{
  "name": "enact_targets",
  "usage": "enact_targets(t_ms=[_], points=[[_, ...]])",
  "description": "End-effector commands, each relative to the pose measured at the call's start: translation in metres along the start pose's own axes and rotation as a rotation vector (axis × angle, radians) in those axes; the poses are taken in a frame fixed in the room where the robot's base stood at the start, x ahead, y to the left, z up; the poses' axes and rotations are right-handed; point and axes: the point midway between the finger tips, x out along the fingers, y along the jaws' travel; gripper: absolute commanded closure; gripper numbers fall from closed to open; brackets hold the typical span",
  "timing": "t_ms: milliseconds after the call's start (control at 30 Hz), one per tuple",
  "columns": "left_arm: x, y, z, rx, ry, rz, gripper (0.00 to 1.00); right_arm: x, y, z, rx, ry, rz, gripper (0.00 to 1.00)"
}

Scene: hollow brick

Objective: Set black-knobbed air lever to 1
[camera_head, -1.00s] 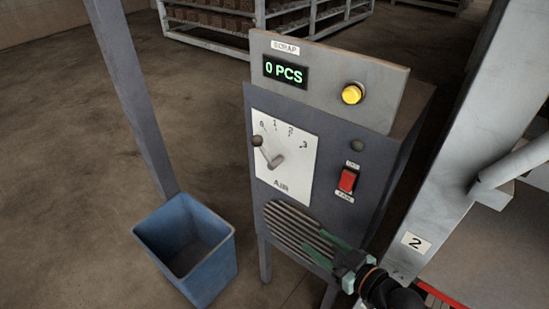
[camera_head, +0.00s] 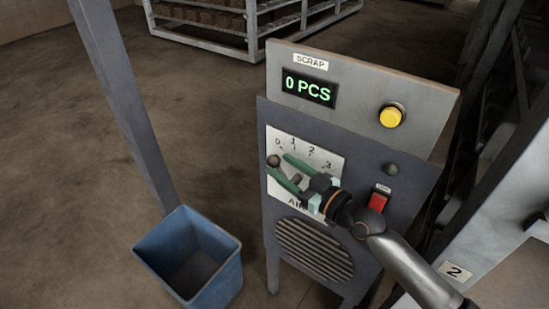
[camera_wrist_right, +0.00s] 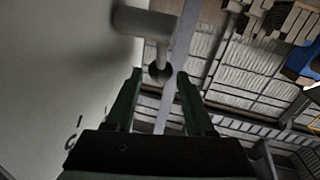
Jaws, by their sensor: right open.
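The air lever, with a dark round knob (camera_head: 274,160), is on the white AIR dial plate (camera_head: 328,160) of the grey cabinet. Its knob is at the left, by the 0 mark, and the marks 1, 2 and 3 run to the right. My right gripper (camera_head: 280,170) is open in front of the plate, its green fingers pointing left toward the knob and covering part of the lever. In the right wrist view the knob (camera_wrist_right: 160,71) shows just beyond and between the open fingertips (camera_wrist_right: 158,76), with the lever's pivot above it. My left gripper is not in view.
The cabinet carries a 0 PCS display (camera_head: 309,89), a yellow button (camera_head: 391,116), a red switch (camera_head: 377,202) and a round vent (camera_head: 315,249). A blue bin (camera_head: 190,257) stands at the lower left beside a grey post (camera_head: 125,95). A pillar marked 2 (camera_head: 454,272) is at the right.

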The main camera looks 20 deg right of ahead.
Motion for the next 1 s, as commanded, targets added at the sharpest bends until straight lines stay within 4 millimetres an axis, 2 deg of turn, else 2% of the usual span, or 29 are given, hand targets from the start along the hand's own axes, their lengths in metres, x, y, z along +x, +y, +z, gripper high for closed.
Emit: enact_targets(t_ms=[100,233,600,1000], points=[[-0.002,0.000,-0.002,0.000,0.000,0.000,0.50,0.018,-0.001,-0.001,0.002,0.001,-0.001,0.46],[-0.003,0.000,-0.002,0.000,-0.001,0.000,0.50,0.029,-0.001,0.000,0.003,-0.001,-0.001,0.46],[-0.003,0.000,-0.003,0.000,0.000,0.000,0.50,0.033,-0.001,0.001,0.001,-0.001,-0.002,0.46],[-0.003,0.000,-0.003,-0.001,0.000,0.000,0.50,0.033,-0.001,0.001,0.001,-0.001,-0.002,0.91]])
